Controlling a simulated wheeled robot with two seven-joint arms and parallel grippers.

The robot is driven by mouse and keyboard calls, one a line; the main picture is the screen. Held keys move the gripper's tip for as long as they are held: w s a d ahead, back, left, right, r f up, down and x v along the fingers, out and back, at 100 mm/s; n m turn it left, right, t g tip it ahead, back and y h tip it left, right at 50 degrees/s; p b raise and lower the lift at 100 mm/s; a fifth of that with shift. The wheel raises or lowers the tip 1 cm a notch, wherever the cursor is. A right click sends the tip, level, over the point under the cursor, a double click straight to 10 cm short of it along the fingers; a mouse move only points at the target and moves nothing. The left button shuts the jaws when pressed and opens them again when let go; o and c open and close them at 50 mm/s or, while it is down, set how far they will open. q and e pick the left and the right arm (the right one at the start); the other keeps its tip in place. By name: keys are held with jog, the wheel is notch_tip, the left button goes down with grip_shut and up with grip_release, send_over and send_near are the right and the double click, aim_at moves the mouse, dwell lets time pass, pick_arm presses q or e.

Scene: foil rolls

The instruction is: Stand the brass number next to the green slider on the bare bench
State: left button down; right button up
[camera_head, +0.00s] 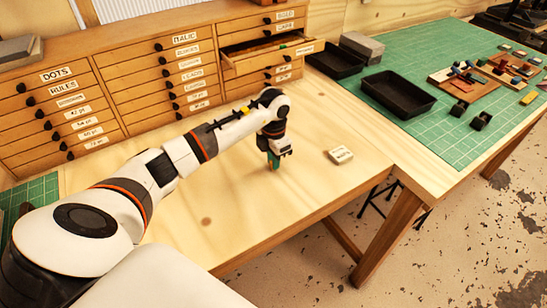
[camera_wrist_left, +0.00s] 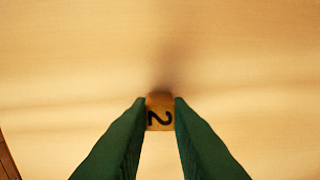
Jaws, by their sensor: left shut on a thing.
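My left gripper (camera_head: 274,162) points down over the bare wooden bench (camera_head: 220,215), its green fingers at or just above the surface. I cannot pick out the green slider with certainty; a small green thing (camera_head: 283,46) shows in the open drawer. My right gripper is not in view.
A pale labelled block (camera_head: 340,155) lies on the bench to the right of the gripper. A cabinet of labelled drawers (camera_head: 110,82) runs along the back, with one drawer (camera_head: 265,65) pulled out. Black trays (camera_head: 397,93) and small parts are on the right.

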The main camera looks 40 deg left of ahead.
pick_arm(q)
jog(key=c, duration=1.8)
grip_release()
jog(key=shift+f, duration=0.15)
jog(key=o, duration=0.5)
jog(key=shift+c, duration=0.2)
jog(key=shift+r, duration=0.35)
notch_tip(320, 180, up, 12)
jog(key=b, duration=0.3)
jog(key=shift+f, duration=0.15)
